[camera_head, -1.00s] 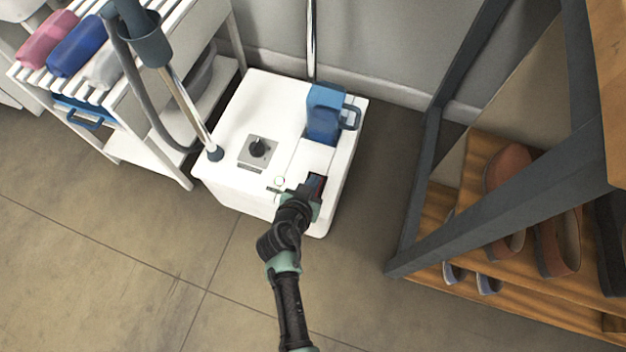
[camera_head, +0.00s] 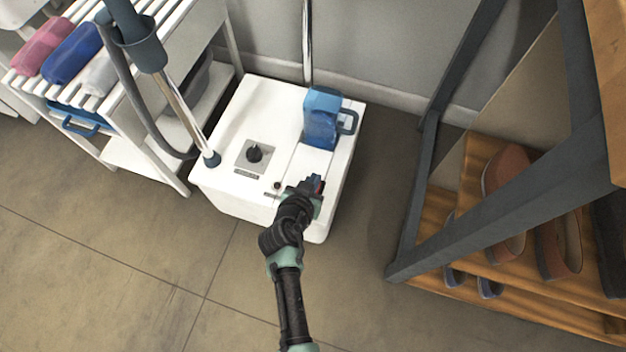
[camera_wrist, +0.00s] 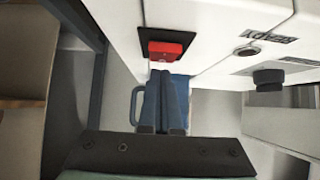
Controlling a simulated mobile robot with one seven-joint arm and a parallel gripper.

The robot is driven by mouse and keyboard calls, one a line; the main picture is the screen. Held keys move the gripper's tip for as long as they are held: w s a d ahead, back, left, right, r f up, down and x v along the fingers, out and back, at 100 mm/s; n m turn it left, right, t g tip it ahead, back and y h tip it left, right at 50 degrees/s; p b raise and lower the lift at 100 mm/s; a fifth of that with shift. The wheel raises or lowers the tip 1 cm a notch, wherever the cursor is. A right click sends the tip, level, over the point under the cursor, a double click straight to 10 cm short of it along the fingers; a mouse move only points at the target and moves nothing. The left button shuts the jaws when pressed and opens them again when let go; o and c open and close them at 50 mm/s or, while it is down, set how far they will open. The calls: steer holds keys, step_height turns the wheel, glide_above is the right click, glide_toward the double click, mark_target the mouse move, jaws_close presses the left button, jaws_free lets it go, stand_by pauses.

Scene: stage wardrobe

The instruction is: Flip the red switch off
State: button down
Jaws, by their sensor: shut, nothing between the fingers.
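The red switch (camera_wrist: 166,51) sits in a black frame on the white box (camera_head: 225,192). In the head view only a sliver of red (camera_head: 319,187) shows beside my gripper (camera_head: 314,179), which hides most of it. In the wrist view my gripper's fingers (camera_wrist: 163,76) are shut together with nothing between them. Their tips are right at the switch's edge; I cannot tell whether they touch it. A small round indicator (camera_head: 277,185) on the box looks dark; it also shows dark in the wrist view (camera_wrist: 246,51).
A blue jug (camera_head: 322,120) stands on the box behind my gripper, and a black knob (camera_head: 254,154) is to the left. A hose and metal tube (camera_head: 185,110) rise at the box's left. A dark-framed shoe rack (camera_head: 470,225) stands right. Floor in front is clear.

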steer(key=r+p, duration=0.3)
steer(key=r, duration=0.1)
steer(key=shift+w+d+r, duration=0.1)
steer(key=shift+w, duration=0.15)
steer(key=w+r+p+v, duration=0.1)
steer(key=p+v, duration=0.4)
steer(key=v, duration=0.4)
steer(key=shift+s+r, duration=0.15)
steer(key=shift+r, duration=0.4)
steer(key=shift+d, duration=0.1)
